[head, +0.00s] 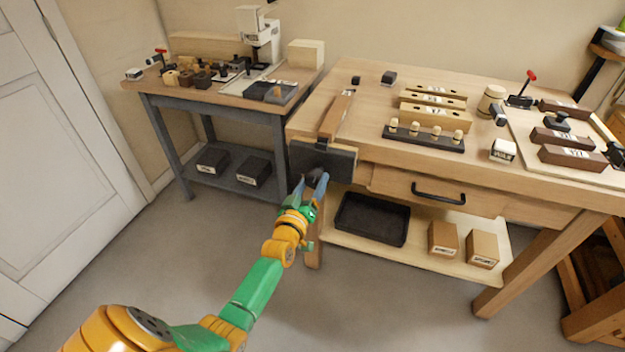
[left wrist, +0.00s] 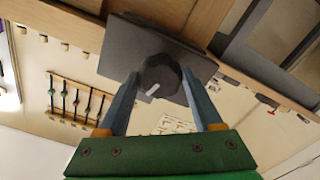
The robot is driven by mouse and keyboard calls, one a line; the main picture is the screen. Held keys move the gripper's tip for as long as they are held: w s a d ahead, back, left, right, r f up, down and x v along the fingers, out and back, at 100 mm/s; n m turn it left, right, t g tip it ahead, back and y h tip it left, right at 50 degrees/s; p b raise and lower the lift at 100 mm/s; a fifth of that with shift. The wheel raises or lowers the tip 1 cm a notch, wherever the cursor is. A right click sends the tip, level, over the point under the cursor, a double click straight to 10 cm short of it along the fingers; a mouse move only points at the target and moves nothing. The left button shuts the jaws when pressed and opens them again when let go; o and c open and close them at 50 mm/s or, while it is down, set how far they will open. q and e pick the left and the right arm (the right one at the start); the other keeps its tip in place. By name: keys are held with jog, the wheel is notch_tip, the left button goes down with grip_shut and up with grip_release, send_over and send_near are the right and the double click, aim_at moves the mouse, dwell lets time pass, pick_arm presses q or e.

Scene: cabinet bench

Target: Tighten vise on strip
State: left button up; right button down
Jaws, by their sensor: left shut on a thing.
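The vise (head: 324,163) is a dark block on the front left edge of the wooden bench. A wooden strip (head: 337,114) stands in line with it, running back over the bench top. I cannot tell how tightly the jaws press on it. In the left wrist view the vise's dark face (left wrist: 150,55) carries a round black knob (left wrist: 160,75) with a pale mark. My left gripper (head: 314,185) is at the front of the vise, its blue fingers shut on the knob; the fingers also flank it in the left wrist view (left wrist: 161,90). My right gripper is out of view.
The bench top (head: 365,100) holds wooden blocks, a dark rack (head: 423,137) of several knobs and a labelled white box (head: 503,150). Below are a drawer handle (head: 438,193) and a black tray (head: 372,219). A grey side table (head: 215,95) stands left. The floor in front is clear.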

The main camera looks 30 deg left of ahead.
pick_arm(q)
jog(key=shift+r+m, duration=0.1)
jog(key=shift+m, duration=0.9)
jog(key=shift+m+p, duration=0.3)
jog(key=shift+m, duration=0.7)
jog(key=m, duration=0.2)
jog(key=shift+w+m, duration=0.1)
jog(key=shift+m, duration=0.3)
jog(key=m, duration=0.8)
jog(key=shift+w+f, duration=0.1)
jog(key=shift+f, duration=0.1)
jog(key=shift+r+m, duration=0.1)
jog(key=shift+m, duration=0.5)
jog(key=o, duration=1.2)
